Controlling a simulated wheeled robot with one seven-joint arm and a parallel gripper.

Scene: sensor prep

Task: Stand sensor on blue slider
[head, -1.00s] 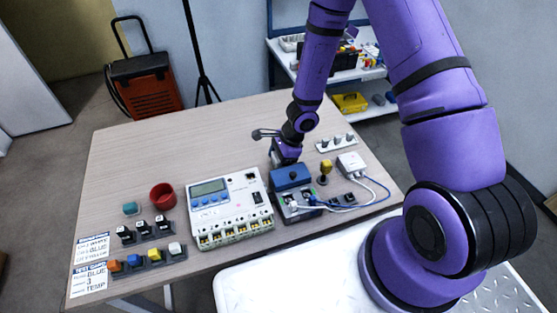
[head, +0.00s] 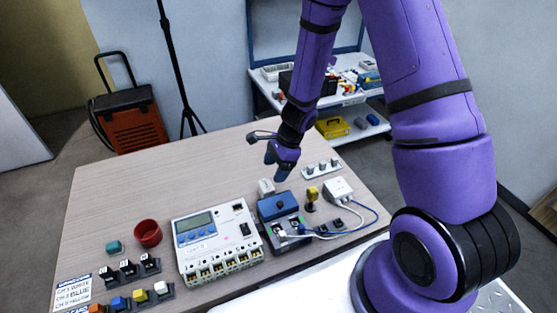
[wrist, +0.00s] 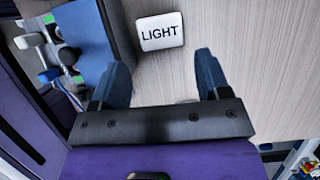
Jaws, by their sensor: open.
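A white block labelled LIGHT shows in the wrist view (wrist: 160,32); its label faces the camera. In the head view the white block (head: 266,187) is on the table just behind a blue-topped box (head: 280,206). My gripper (head: 275,170) is above and behind it; its dark blue fingers (wrist: 160,75) are apart with nothing between them. The block is beyond the fingertips. A blue-topped piece (head: 119,304) is in the front-left row, between an orange and a yellow one. I cannot tell which blue part is the slider.
A white meter unit (head: 217,242) stands at mid-table. A red cup (head: 147,233), teal block (head: 114,247) and black-based pieces (head: 130,269) lie left. A yellow knob (head: 312,196), a white cabled box (head: 338,189) and a switch strip (head: 321,169) are right. The table's back is clear.

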